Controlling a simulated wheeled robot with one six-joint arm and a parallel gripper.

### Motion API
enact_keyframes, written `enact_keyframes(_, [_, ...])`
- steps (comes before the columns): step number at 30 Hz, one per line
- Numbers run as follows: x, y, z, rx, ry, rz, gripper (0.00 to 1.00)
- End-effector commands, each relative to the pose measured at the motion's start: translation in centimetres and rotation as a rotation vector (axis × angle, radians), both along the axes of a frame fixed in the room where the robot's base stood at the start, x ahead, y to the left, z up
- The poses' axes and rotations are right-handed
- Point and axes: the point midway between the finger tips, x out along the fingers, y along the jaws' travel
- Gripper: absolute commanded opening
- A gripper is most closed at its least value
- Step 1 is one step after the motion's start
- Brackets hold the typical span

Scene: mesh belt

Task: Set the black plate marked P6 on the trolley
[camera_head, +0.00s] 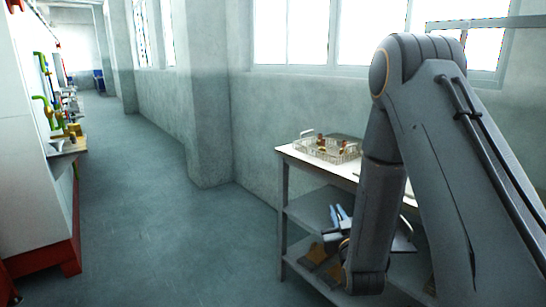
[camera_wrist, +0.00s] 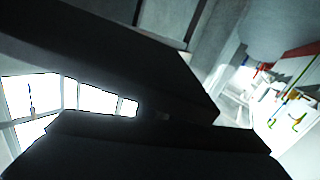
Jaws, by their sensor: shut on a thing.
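Dark, unlit shapes cross the wrist view, where my gripper (camera_wrist: 162,117) is shut on a flat black thing, taken to be the black plate (camera_wrist: 170,152). The edge between jaws and plate is hard to make out, and no P6 mark shows. In the head view my arm hides the gripper and most of what it holds. A shelved stand with a pale top, which looks like the trolley (camera_head: 291,149), stands behind my arm at the right, against the wall. My arm covers its right part.
A wire basket (camera_head: 326,150) with small brown things sits on the stand's top. Blue-handled things (camera_head: 336,218) and brown pieces (camera_head: 322,262) show at its lower shelves. A white machine with a red base (camera_head: 45,258) stands at the left. The aisle floor (camera_head: 160,210) between is clear.

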Motion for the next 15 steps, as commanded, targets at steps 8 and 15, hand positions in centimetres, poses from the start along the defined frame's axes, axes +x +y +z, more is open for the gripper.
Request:
enact_keyframes(8, [-0.7, 0.0, -1.8, -0.001, 0.003, 0.0, 0.0])
enact_keyframes(15, [-3.0, 0.0, -7.7, -0.001, 0.006, 0.0, 0.0])
